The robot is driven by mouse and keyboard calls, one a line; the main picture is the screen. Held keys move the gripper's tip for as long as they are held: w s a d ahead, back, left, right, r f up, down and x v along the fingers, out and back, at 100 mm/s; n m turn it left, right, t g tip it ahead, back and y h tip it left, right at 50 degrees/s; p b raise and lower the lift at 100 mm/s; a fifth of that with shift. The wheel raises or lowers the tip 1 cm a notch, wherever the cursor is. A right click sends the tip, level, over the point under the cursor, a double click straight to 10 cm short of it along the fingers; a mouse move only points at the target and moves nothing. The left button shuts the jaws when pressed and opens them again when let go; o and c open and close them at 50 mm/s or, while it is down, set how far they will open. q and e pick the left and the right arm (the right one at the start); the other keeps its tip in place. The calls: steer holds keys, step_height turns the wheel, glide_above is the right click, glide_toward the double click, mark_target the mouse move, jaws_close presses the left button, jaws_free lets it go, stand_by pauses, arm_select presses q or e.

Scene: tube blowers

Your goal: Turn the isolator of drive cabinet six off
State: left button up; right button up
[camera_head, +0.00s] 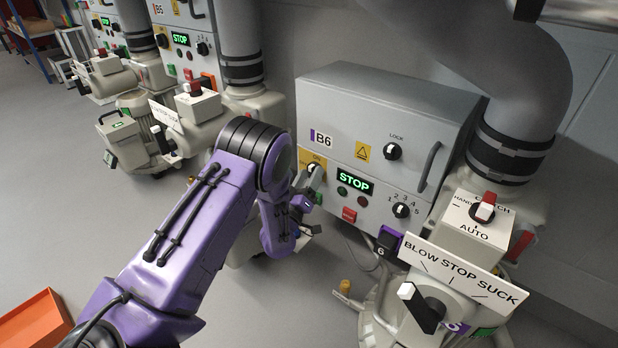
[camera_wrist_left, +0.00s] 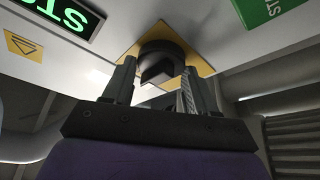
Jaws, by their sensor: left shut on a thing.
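Drive cabinet six is the grey box labelled B6 (camera_head: 400,115) in the head view, with a lit green STOP display (camera_head: 354,182). Its isolator (camera_head: 315,160) is a rotary knob on a yellow plate at the lower left of the front, with ON readable at the top. The wrist view shows the dark knob (camera_wrist_left: 162,58) from below on its yellow plate. My left gripper (camera_head: 309,182) is at the isolator, its two fingers (camera_wrist_left: 158,85) on either side of the knob's grip, shut on it. My forearm and gripper partly hide the plate's lower part. My right gripper is not in view.
A BLOW STOP SUCK sign (camera_head: 462,272) stands at the lower right. Cabinet B5 (camera_head: 184,30) is behind left. An orange tray (camera_head: 35,322) lies lower left.

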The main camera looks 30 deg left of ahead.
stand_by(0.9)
arm_select(q)
steer(key=o, duration=1)
steer(key=shift+s, duration=0.1)
steer(key=shift+s+f, duration=0.1)
steer(key=shift+s, duration=0.25)
steer(key=p+v, duration=0.3)
steer(key=v, duration=0.6)
steer(key=shift+s, duration=0.35)
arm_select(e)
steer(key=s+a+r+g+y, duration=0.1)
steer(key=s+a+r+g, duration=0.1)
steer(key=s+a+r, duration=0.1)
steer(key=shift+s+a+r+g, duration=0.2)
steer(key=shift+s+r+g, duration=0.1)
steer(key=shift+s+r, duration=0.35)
